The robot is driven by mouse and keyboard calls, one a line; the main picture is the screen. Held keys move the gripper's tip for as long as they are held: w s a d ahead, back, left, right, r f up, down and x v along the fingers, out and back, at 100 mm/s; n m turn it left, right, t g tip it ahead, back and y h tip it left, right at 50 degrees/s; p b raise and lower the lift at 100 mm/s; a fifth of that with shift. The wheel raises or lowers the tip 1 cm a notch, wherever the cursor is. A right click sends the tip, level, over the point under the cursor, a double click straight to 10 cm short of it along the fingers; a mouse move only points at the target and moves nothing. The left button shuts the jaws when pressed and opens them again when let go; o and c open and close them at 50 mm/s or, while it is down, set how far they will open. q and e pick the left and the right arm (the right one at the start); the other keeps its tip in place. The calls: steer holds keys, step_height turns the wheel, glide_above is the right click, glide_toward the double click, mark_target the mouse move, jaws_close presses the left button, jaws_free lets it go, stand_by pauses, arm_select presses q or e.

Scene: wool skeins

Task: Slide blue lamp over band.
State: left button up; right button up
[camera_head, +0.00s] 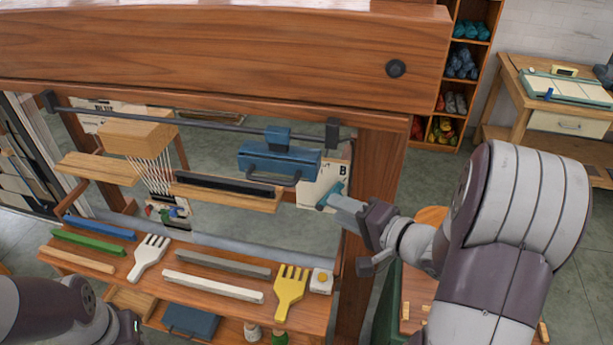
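The blue lamp (278,163) is a boxy housing with a dark handle bar below it. It hangs from the dark rail (215,125) under the loom's top beam, toward the rail's right end. Pale threads (153,175), perhaps the band, hang below a wooden block (138,136) left of the lamp. My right gripper (333,200) is just right of and below the lamp, apart from its handle. A teal piece shows at its tip; its finger opening is unclear. My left gripper (133,328) is partly visible at the bottom left, its fingers cut off by the frame.
The wooden bench (225,315) below holds a white fork (149,257), a yellow fork (290,290), coloured bars and a small white box (321,281). The loom's right post (373,180) stands beside my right gripper. A yarn shelf (463,65) and side table (550,120) stand behind.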

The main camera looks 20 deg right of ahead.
step_height(320, 180, up, 2)
steer(key=s+a+m+y, duration=0.1)
steer(key=a+y, duration=0.1)
steer(key=y, duration=0.1)
steer(key=m, duration=0.2)
glide_toward(272, 182)
steer(key=p+x, duration=0.1)
steer(key=x, duration=0.4)
steer(key=shift+d+f, duration=0.1)
steer(key=p+x, duration=0.1)
steer(key=x, duration=0.4)
steer(key=shift+w+f, duration=0.1)
steer(key=shift+w, duration=0.2)
steer(key=shift+s, duration=0.2)
arm_select(q)
steer(key=shift+w+a+r, duration=0.3)
steer(key=shift+w+r, duration=0.15)
steer(key=shift+w, duration=0.2)
arm_select(e)
steer(key=shift+w, duration=0.1)
jaws_close()
